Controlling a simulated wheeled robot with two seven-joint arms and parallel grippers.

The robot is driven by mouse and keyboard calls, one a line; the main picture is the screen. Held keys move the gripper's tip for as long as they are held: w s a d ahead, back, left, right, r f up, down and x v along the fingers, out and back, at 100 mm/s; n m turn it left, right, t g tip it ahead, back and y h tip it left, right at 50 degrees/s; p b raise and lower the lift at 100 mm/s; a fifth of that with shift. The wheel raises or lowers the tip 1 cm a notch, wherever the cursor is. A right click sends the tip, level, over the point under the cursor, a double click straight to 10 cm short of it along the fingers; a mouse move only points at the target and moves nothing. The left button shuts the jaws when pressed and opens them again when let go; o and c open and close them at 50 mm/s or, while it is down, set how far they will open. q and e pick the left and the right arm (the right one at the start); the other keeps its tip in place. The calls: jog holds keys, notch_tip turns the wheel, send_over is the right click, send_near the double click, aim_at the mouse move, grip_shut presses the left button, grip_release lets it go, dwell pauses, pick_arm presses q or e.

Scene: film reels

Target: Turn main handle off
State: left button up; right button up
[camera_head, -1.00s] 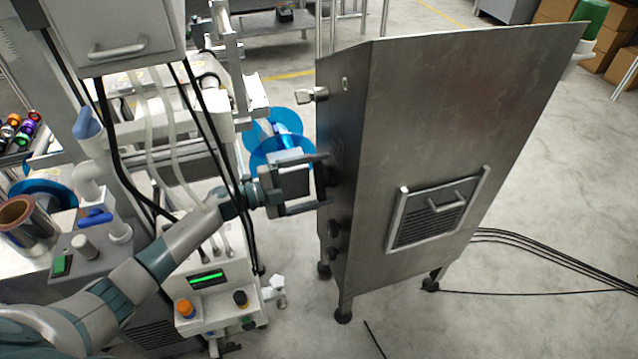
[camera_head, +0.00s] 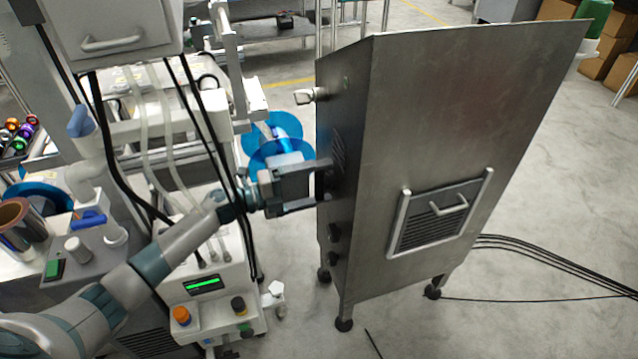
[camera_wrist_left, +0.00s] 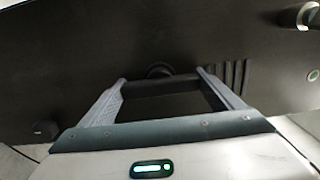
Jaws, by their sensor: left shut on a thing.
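The main handle (camera_wrist_left: 160,86) is a dark bar with a round hub on the dark side of a tall metal cabinet (camera_head: 450,130). My left gripper (camera_head: 322,186) reaches that side of the cabinet from the left. In the left wrist view the two fingers of the gripper (camera_wrist_left: 160,79) stand at the two ends of the bar, shut on it. The bar lies roughly level across that picture. In the head view the fingers hide most of the handle. My right gripper is in neither view.
A silver key-like switch (camera_head: 307,96) sticks out above the gripper, and dark knobs (camera_head: 333,233) sit below it. Blue reels (camera_head: 275,140) stand close behind the gripper. A white machine (camera_head: 215,275) with hanging cables is left of it.

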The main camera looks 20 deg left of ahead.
pick_arm(q)
jog(key=shift+f, duration=0.1)
jog(key=o, duration=0.9)
jog(key=shift+a, duration=0.1)
jog(key=shift+b+v, duration=0.65)
jog(key=shift+v, duration=8)
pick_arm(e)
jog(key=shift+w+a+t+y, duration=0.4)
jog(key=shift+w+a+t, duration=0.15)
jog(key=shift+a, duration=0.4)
pick_arm(q)
jog(key=shift+s, duration=0.1)
